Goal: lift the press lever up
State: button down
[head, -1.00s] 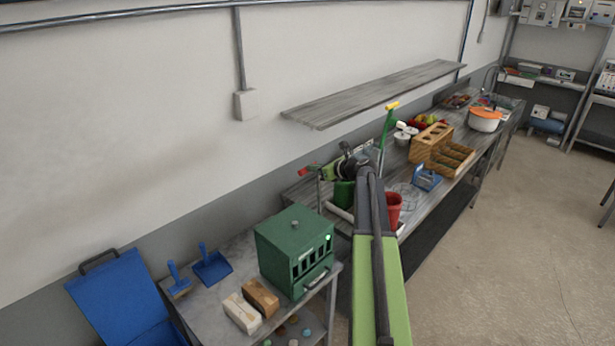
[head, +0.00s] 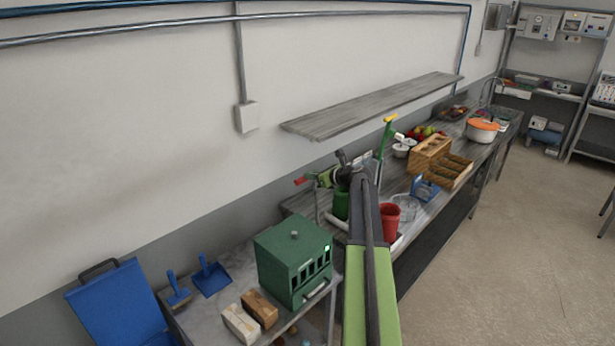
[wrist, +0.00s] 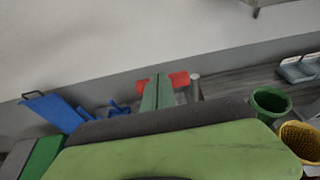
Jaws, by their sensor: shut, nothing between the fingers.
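A red bar (wrist: 179,79), which looks like the press lever's handle, shows on both sides of my fingertips in the wrist view. In the head view, red (head: 300,181) shows at the far left end of my arm. My gripper (wrist: 159,77) has green fingers closed together, in front of the middle of the red bar. I cannot tell whether they touch it. A grey post (wrist: 195,87) stands just right of the bar. Most of the press is hidden behind my arm or too small to make out.
A green upright with a yellow tip (head: 389,119) stands behind my arm. A green container (head: 341,204) and a red cup (head: 389,221) stand beside my arm. A green box (head: 293,262) is on the nearer table. A wall shelf (head: 370,106) hangs above the bench.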

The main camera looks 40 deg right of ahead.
jog(key=p+v, duration=0.5)
jog(key=v, duration=1.2)
jog(key=shift+a, duration=0.25)
jog(key=shift+r, duration=0.1)
